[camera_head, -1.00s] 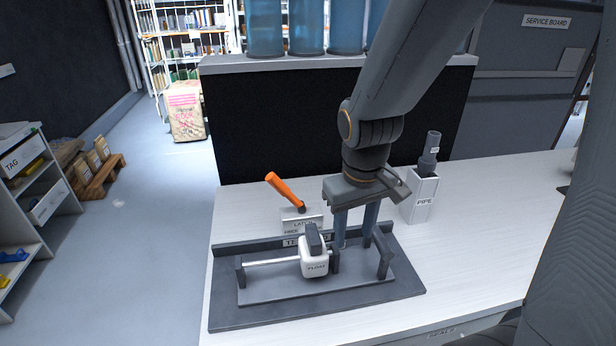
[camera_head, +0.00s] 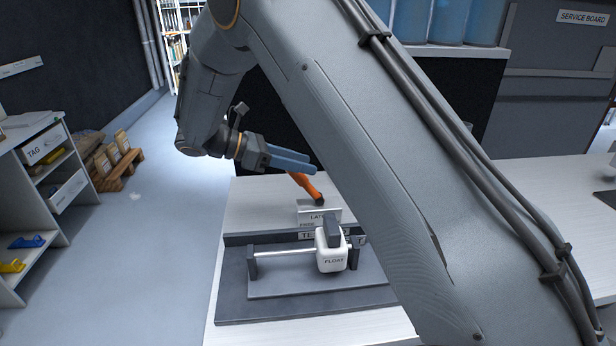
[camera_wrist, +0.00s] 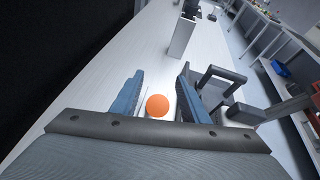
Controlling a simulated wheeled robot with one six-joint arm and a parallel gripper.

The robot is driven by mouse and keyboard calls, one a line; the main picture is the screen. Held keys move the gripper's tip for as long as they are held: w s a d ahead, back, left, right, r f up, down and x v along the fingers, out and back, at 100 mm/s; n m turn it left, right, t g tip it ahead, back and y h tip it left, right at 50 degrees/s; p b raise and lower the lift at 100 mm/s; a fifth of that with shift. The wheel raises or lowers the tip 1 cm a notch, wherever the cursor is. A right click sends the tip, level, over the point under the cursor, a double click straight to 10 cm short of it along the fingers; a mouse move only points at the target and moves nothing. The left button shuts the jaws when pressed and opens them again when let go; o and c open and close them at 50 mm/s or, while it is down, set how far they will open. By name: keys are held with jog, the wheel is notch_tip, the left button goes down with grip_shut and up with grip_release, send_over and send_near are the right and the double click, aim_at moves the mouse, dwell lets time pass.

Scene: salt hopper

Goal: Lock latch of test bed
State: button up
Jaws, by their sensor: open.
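The test bed (camera_head: 230,302) is a dark grey base on the white table, with a white block marked FLOAT (camera_head: 333,258) on its rod. The latch's orange handle (camera_head: 306,187) leans up and left from the latch block (camera_head: 318,213) behind the bed. My gripper (camera_head: 313,162) points right, with its blue fingers beside the upper end of the handle. In the wrist view my gripper (camera_wrist: 158,95) is open, and the round orange handle end (camera_wrist: 157,105) shows between the fingers. I cannot tell whether they touch it. My arm hides the right part of the bed.
A white holder (camera_wrist: 181,38) stands farther along the table in the wrist view. A black panel with blue cylinders (camera_head: 454,20) above it stands behind the table. A shelf unit (camera_head: 35,185) and open floor are at left.

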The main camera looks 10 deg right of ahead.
aim_at(304, 184)
jog(key=a+n+t, duration=0.1)
jog(key=a+n, duration=0.1)
jog(key=a, duration=0.3)
jog(key=p+x, duration=0.1)
jog(key=x, duration=0.1)
jog(key=p+x, duration=0.1)
jog(key=x, duration=0.2)
jog(key=p+x, duration=0.1)
jog(key=x, duration=0.2)
jog(key=shift+s+f, duration=0.35)
jog(key=shift+s, duration=0.05)
grip_shut()
